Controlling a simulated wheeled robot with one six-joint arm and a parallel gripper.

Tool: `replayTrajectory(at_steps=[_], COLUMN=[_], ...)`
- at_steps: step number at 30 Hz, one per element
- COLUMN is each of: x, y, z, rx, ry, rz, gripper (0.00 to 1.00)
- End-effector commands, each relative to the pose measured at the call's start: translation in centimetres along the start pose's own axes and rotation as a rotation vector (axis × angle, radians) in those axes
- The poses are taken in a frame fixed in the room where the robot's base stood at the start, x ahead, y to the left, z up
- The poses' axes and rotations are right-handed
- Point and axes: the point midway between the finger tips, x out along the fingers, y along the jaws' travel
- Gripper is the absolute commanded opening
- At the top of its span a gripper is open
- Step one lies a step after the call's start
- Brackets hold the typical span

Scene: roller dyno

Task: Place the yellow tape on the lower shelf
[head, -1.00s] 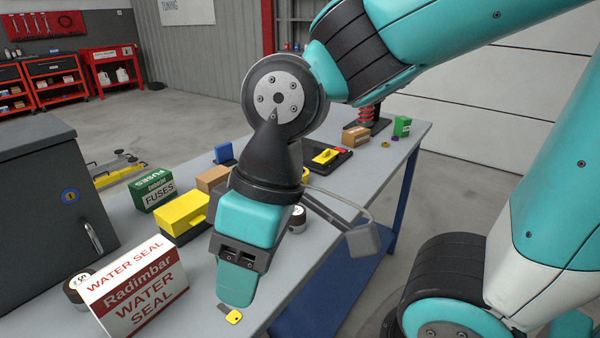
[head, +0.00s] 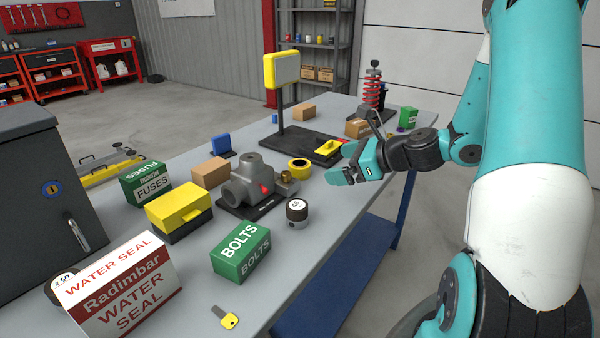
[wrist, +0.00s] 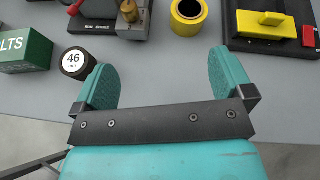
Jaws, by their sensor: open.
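The yellow tape (head: 299,169) is a roll with a dark centre, lying flat on the grey bench top behind the small 46 cylinder. In the wrist view the tape (wrist: 189,14) shows at the top, beyond my fingertips and apart from them. My gripper (head: 342,165) is to the right of the tape in the head view, near the bench's right edge. In the wrist view my gripper (wrist: 162,68) has its two teal fingers wide apart with nothing between them. The blue lower shelf (head: 345,262) lies under the bench and looks bare where it shows.
The small cylinder (head: 297,213), green BOLTS box (head: 240,254), grey valve body (head: 247,182) and black board with a yellow block (head: 325,152) surround the tape. A display on a post (head: 282,70) stands behind. The bench's front right strip is clear.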

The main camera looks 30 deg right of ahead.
Motion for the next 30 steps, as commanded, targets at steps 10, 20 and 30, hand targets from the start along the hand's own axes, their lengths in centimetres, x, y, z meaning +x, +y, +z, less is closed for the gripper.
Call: replayTrajectory(at_steps=[10,20,30], x=[2.4,9.3,12.5], y=[-3.1,-3.8,-4.2], z=[-2.0,-1.8,-1.5], rx=[0.199,0.197,0.197], ry=[-0.038,-0.036,-0.036], rz=[-0.099,-0.1,-0.099], gripper=[0.99,0.99,0.99])
